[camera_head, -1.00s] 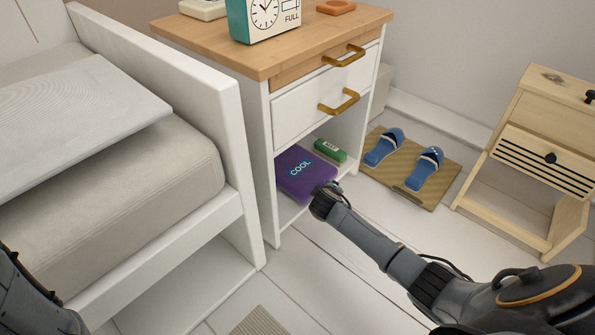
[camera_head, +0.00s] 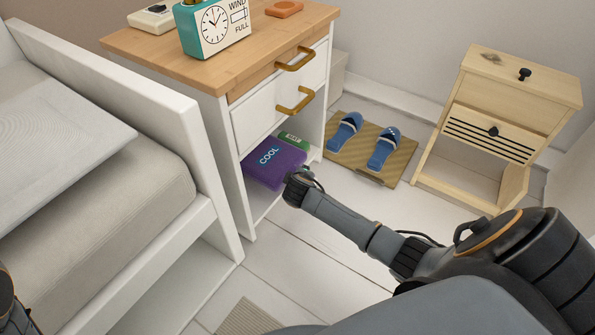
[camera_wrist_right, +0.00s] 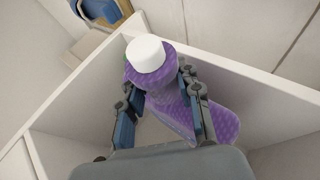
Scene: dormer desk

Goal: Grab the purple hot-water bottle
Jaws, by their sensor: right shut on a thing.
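The purple hot-water bottle (camera_head: 275,168) is in the open lower shelf of the white nightstand, marked "COOL" on its upper face. In the right wrist view its dotted purple body (camera_wrist_right: 222,122) and white cap (camera_wrist_right: 146,54) show. My right gripper (camera_head: 294,186) is at the bottle's near right corner. In the right wrist view the right gripper (camera_wrist_right: 160,88) has its fingers on both sides of the bottle's neck, below the cap, shut on it. The bottle looks slightly raised from the shelf. Only a dark part of my left arm shows at the left edge.
A green box (camera_head: 294,141) lies behind the bottle, partly covered. The nightstand (camera_head: 222,150) has side walls close around the shelf. Blue slippers (camera_head: 383,150) lie on a mat (camera_head: 345,158) to the right. A bed (camera_head: 110,190) stands left.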

